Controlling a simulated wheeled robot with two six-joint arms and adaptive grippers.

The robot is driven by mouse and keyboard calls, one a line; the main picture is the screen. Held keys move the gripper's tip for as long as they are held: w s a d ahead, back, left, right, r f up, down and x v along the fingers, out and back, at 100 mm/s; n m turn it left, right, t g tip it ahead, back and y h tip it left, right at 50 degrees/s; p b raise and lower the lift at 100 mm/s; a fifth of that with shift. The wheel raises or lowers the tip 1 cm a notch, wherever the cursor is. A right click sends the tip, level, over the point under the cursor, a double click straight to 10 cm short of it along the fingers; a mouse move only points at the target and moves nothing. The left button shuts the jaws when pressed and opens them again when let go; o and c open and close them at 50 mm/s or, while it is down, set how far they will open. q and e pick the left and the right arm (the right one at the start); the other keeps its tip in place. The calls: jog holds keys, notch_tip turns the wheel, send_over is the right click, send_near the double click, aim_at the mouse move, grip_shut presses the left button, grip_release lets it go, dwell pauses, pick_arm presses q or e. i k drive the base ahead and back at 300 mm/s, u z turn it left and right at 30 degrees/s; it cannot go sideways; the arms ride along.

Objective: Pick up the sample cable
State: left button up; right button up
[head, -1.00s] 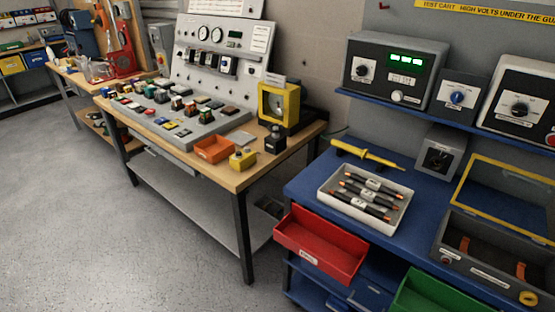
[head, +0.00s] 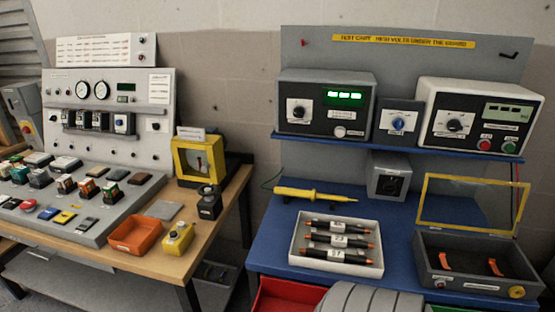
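Three black sample cables (head: 338,240) with orange-red ends and white labels lie side by side in a white tray (head: 297,247) on the blue cart top. They lie roughly left to right, one behind another. The label writing is too small to read. Neither of my grippers is in view. No gripper is seen touching the tray or the cables.
A yellow probe (head: 314,195) lies behind the tray. Right of it stands a grey box (head: 465,268) with a raised yellow-framed guard (head: 422,200). A shelf (head: 400,147) with instruments hangs above. A red bin (head: 287,296) sits below the front edge. A wooden bench (head: 150,262) stands left.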

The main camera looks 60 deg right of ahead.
aim_at(334, 256)
jog(key=z, duration=0.05)
jog(key=i, duration=1.35)
jog(key=z, duration=2.45)
